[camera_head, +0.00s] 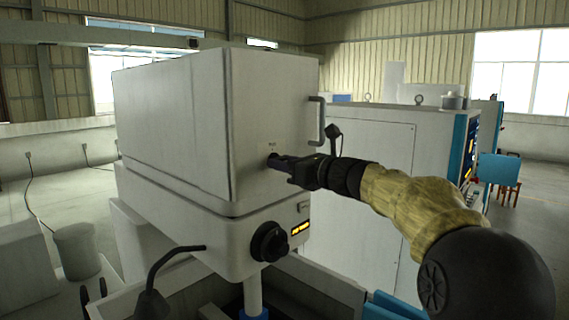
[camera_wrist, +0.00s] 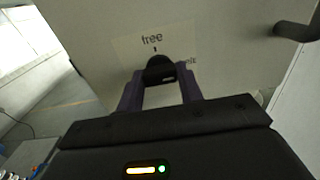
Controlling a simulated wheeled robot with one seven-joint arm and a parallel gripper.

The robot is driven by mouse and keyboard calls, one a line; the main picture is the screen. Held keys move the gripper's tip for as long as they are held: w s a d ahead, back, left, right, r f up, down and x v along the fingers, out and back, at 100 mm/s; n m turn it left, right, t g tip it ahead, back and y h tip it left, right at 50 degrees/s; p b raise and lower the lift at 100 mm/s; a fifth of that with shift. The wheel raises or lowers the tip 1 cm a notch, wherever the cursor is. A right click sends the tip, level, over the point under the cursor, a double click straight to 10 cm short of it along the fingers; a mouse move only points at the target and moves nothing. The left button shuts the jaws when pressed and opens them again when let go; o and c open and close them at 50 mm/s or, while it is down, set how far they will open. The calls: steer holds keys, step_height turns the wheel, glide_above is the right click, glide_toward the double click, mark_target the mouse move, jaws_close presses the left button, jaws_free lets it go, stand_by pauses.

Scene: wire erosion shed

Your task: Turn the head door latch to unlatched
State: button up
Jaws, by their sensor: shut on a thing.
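The head door latch is a small dark knob (camera_wrist: 160,66) on the front face of the large pale head door (camera_head: 275,95). A pale label plate (camera_wrist: 150,38) behind it reads "free" above the knob, with a short dark mark below the word. Other lettering at the knob's right is partly hidden. My gripper (camera_head: 279,161) reaches in from the right and is shut on the latch, one finger on each side. In the wrist view its two purple-grey fingers (camera_wrist: 160,78) straddle the knob. In the head view the gripper mostly covers the latch.
A dark bar handle (camera_head: 321,121) stands out from the door, up and right of the latch. Below are a black rotary knob (camera_head: 269,241) and a lit orange display (camera_head: 300,228). A grey cabinet (camera_head: 370,170) stands behind my arm. A bent black lever (camera_head: 165,275) is at lower left.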

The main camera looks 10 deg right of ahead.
steer(key=shift+f+n+b, duration=0.15)
steer(key=shift+n+b, duration=0.25)
steer(key=shift+b, duration=0.25)
steer(key=shift+n+b, duration=7.15)
steer(key=shift+n, duration=1.45)
steer(key=o, duration=1)
